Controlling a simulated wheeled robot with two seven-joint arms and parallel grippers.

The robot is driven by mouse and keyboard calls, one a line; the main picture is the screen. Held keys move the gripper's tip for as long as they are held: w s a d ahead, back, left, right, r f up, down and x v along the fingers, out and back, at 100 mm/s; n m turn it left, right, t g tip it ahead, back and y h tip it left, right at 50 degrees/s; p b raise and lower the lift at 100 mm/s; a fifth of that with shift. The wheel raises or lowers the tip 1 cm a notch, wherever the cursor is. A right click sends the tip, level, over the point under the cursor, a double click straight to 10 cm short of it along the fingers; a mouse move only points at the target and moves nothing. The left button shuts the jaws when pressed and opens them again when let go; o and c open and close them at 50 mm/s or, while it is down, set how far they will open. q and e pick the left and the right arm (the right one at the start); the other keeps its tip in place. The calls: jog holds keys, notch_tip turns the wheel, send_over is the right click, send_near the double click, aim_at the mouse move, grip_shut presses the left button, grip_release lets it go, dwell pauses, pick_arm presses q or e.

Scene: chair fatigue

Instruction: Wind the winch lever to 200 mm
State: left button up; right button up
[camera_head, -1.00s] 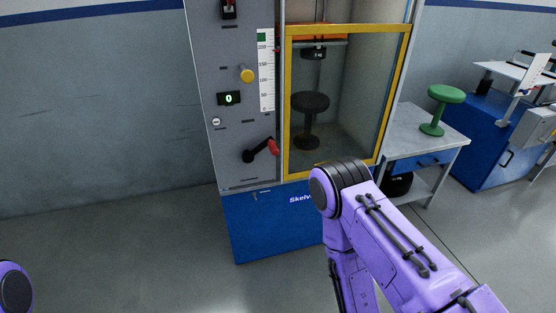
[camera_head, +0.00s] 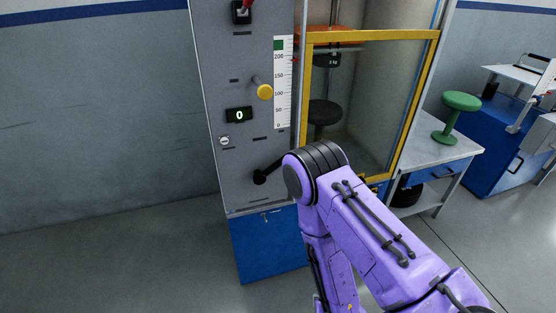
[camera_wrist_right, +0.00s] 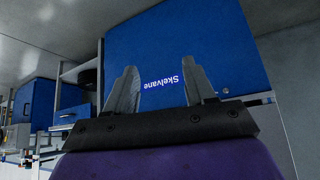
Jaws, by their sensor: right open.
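The winch lever (camera_head: 267,174) is a black crank low on the machine's grey panel. Its red knob end is hidden behind my right arm in the head view. A white scale (camera_head: 283,85) marked 0 to 200 has a green patch at its top. A small red mark shows at its right edge near 200. The display (camera_head: 239,115) reads 0. My right gripper (camera_wrist_right: 160,66) is open and empty, in front of the blue lower cabinet (camera_wrist_right: 150,60) in the right wrist view; the lever does not show there. My left gripper is out of view.
A yellow-framed guard (camera_head: 372,37) covers the chamber with a black stool (camera_head: 324,112). A bench (camera_head: 440,155) with a green stool (camera_head: 458,112) stands right. Floor at left is clear.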

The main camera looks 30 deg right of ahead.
jog(key=w+d+r+n+t, duration=0.1)
jog(key=w+d+r+t, duration=0.2)
jog(key=w+r+t, duration=1.35)
jog(key=w+d+r+g, duration=0.1)
jog(key=w+r, duration=0.1)
jog(key=w, duration=0.2)
jog(key=w+r+g+p, duration=0.1)
jog(key=w+r+g, duration=0.1)
jog(key=w+r, duration=0.1)
jog(key=w+d+r+g+p, duration=0.1)
jog(key=w+r+g, duration=0.1)
jog(key=w, duration=0.4)
jog(key=shift+d+r+h, duration=0.25)
jog(key=shift+d+h, duration=0.1)
jog(key=shift+h, duration=0.05)
jog(key=shift+w, duration=0.35)
grip_shut()
jog(key=shift+f, duration=0.1)
